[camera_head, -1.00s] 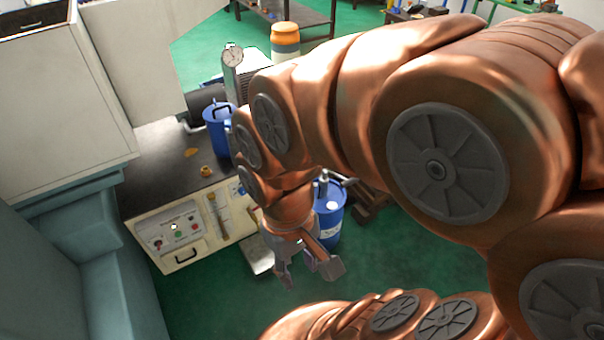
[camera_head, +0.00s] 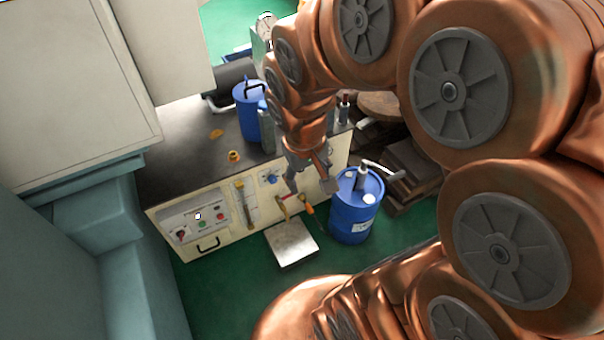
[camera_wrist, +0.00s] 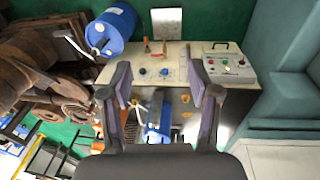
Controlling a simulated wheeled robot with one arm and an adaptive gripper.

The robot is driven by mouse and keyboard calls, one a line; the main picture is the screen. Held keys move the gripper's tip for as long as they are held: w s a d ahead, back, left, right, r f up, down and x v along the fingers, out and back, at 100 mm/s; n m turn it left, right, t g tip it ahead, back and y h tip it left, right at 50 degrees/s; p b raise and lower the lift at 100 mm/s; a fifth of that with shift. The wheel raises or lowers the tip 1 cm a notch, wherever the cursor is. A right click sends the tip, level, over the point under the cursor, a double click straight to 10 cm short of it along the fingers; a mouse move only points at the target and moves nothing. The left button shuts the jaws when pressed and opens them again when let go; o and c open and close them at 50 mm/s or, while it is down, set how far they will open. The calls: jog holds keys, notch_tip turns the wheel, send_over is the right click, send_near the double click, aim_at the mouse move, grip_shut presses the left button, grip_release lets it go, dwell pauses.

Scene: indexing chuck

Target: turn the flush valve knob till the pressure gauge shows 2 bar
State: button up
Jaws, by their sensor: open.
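The bench front panel (camera_head: 215,205) carries a small blue knob (camera_head: 271,179), left of my gripper. In the wrist view a blue knob (camera_wrist: 164,72) and a darker knob (camera_wrist: 143,71) sit side by side on the panel; I cannot tell which is the flush valve knob. A round white dial (camera_head: 266,17) tops a grey post at the back, partly cut off; its reading is too small to tell, and I cannot tell if it is the pressure gauge. My gripper (camera_head: 311,184) is open and empty in front of the panel; its fingers also frame the wrist view (camera_wrist: 166,88).
A blue drum (camera_head: 355,212) with a pump stands right of the bench. A pale platform (camera_head: 292,243) lies below the panel. Orange and red handles (camera_head: 308,208) jut above it. A switch box (camera_head: 197,220) is at left. Stacked brown pieces (camera_head: 415,165) lie right.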

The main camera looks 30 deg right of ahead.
jog(key=w+d+f+m+t+b, duration=0.1)
jog(key=w+d+f+t+b, duration=0.1)
jog(key=w+d+f+b, duration=0.4)
jog(key=w+d+f+t+b, duration=0.3)
jog(key=w+d+f, duration=0.2)
jog(key=w+f, duration=0.6)
jog(key=w+d+f+m+t+b, duration=0.1)
jog(key=w+d+f+t+b, duration=0.1)
jog(key=w+d+f+b, duration=0.4)
jog(key=w+d+f+m+t+y+b, duration=0.1)
jog(key=w+d+f+t+b, duration=0.15)
jog(key=f, duration=0.55)
jog(key=w+d+f+m+t+y+b, duration=0.1)
jog(key=d+f+t+y+b, duration=0.1)
jog(key=f+b, duration=0.35)
jog(key=w+d+f+t+y+b, duration=0.1)
jog(key=d+f+t+b, duration=0.1)
jog(key=f, duration=0.7)
jog(key=b+x, duration=0.1)
jog(key=x, duration=0.7)
jog(key=shift+a, duration=0.3)
jog(key=shift+c, duration=0.3)
jog(key=c, duration=1.1)
